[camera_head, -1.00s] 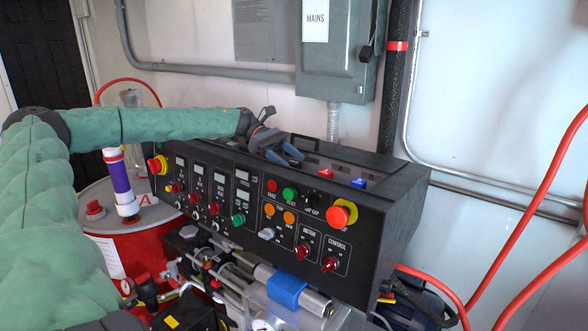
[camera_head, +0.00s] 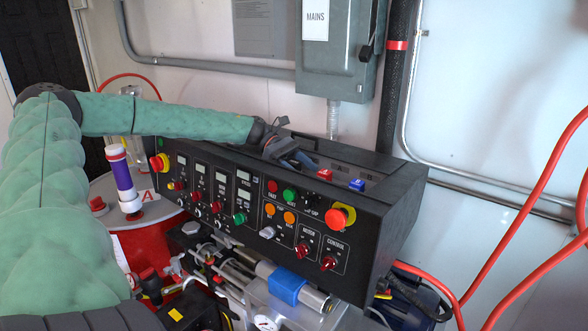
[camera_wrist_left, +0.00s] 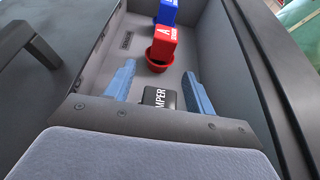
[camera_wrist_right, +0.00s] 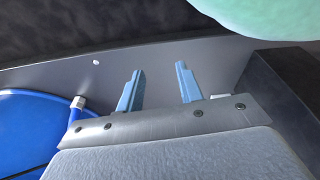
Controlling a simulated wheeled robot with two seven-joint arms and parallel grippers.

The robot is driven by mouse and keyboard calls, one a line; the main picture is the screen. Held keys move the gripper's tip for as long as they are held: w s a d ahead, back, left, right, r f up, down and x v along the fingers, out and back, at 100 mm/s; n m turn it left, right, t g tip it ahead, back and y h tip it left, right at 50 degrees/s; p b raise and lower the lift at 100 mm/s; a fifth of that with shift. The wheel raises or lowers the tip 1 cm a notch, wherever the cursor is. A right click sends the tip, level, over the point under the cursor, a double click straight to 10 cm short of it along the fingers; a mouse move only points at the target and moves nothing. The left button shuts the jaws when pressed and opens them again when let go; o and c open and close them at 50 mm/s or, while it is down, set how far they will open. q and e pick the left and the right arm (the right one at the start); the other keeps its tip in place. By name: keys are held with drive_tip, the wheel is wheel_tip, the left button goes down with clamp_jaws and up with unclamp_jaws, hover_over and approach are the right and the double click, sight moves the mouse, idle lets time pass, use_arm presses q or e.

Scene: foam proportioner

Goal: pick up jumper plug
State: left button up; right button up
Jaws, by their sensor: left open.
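A black jumper plug (camera_wrist_left: 160,98) with white lettering, partly readable as "MPER", shows in the left wrist view in the recessed tray on top of the console. My left gripper (camera_wrist_left: 158,84) is open, with one blue finger on each side of the plug. I cannot tell whether the fingers touch it. In the head view my left gripper (camera_head: 292,158) is over the console top, and the plug is hidden there. My right gripper (camera_wrist_right: 159,87) is open and empty in the right wrist view, away from the plug.
A red plug (camera_wrist_left: 162,50) marked A and a blue plug (camera_wrist_left: 168,12) stand in the same tray. The tray's raised edge runs close beside the left gripper. The black control console (camera_head: 370,225) has knobs and buttons in front. A blue rounded object (camera_wrist_right: 35,130) is beside my right gripper.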

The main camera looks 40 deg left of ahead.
use_arm(q)
drive_tip(key=shift+c, duration=0.2)
drive_tip(key=c, duration=1)
